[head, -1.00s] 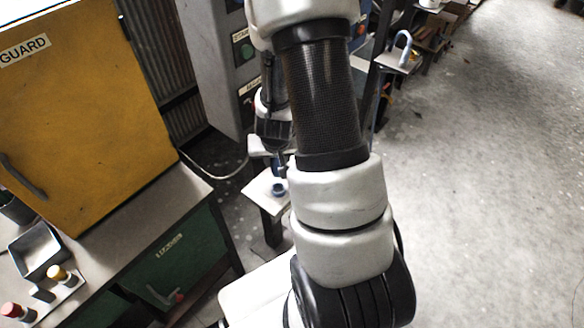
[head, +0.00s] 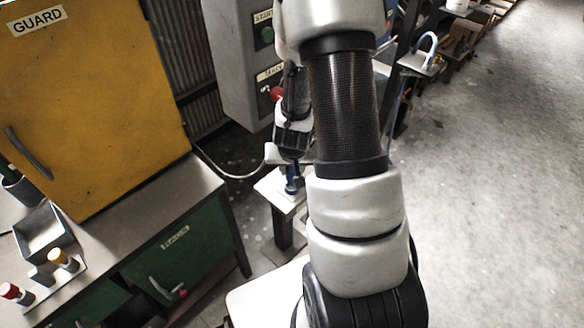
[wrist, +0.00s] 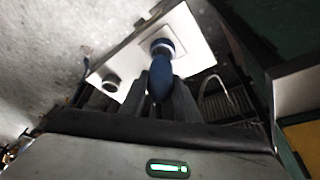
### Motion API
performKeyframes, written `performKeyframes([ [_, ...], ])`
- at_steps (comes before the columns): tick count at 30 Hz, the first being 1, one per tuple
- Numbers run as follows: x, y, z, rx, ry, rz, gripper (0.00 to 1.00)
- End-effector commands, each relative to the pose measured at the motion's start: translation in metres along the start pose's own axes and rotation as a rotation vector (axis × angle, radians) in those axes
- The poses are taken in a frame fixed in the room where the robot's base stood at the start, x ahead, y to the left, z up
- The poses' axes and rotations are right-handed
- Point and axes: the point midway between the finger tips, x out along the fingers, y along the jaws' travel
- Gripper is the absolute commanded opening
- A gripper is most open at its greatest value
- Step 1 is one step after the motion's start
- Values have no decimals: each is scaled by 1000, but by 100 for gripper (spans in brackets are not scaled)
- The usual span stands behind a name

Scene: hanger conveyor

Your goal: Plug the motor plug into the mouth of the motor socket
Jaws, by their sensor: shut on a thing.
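The motor plug (wrist: 158,84) is dark blue and is held between the two grey fingers of my gripper (wrist: 161,98) in the wrist view. Its far end lines up with the motor socket (wrist: 163,45), a round blue fitting with a pale rim on a white plate (wrist: 193,35). Plug and socket overlap in this view, so I cannot tell how deep the plug sits, if at all. In the head view my gripper (head: 291,158) points down just above the blue fitting (head: 291,186) on the small pale stand. My arm covers part of the area to the right.
A grey ring-shaped fitting (wrist: 111,84) is on the same plate. In the head view, a control box (head: 240,60) stands close behind my gripper. A grey cable (head: 228,175) hangs left of the stand. A bench (head: 125,230) with a yellow guard cabinet (head: 85,110) is on the left.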

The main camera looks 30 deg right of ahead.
Motion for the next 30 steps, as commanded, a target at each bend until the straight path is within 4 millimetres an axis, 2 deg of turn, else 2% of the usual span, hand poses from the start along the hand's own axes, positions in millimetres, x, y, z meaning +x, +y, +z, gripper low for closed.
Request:
performKeyframes([
  [30,9,0,4,-2,1,0,9],
])
